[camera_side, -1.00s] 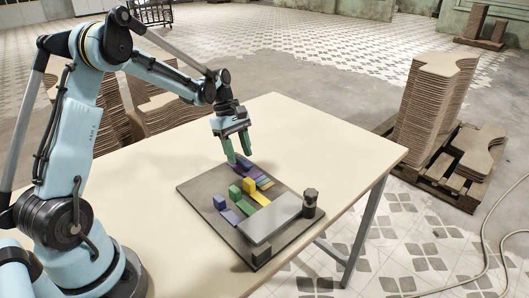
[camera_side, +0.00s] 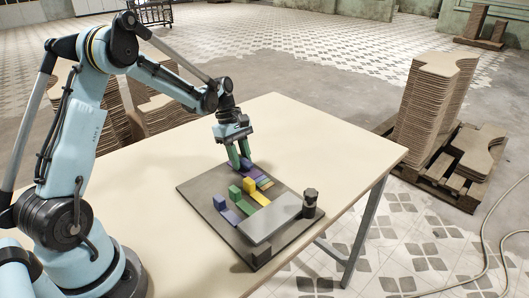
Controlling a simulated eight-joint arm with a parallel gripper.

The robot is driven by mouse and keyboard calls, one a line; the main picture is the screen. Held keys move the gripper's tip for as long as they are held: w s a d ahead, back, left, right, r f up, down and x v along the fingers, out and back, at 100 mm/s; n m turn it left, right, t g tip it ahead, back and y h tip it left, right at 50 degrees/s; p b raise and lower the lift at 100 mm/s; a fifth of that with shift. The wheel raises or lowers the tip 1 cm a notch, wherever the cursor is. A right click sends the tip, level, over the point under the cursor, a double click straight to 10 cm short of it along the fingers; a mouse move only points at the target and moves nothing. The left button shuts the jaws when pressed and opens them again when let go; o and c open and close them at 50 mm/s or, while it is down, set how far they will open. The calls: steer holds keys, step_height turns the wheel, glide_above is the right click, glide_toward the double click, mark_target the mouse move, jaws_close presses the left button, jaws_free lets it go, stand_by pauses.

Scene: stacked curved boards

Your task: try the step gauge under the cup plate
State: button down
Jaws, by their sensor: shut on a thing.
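My gripper (camera_side: 239,161), with green fingers, is low over the far corner of a dark board. It is shut on the raised block of a purple step gauge (camera_side: 246,164), which the fingers partly hide. Other gauges with raised blocks lie nearer on the board: yellow (camera_side: 250,185), green (camera_side: 235,192) and blue (camera_side: 220,203). A flat light grey plate (camera_side: 271,218), which looks like the cup plate, lies at their right ends. I cannot tell whether the gauges' ends go under it.
The dark board (camera_side: 197,191) rests on a cream table (camera_side: 330,155). A dark cylinder (camera_side: 310,197) stands at the plate's right corner and a dark block (camera_side: 259,251) at the front. The table is clear behind and right. Stacked curved boards (camera_side: 428,105) stand on a pallet beyond.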

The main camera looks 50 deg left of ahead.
steer(key=shift+r, duration=0.1)
steer(key=shift+r, duration=2.95)
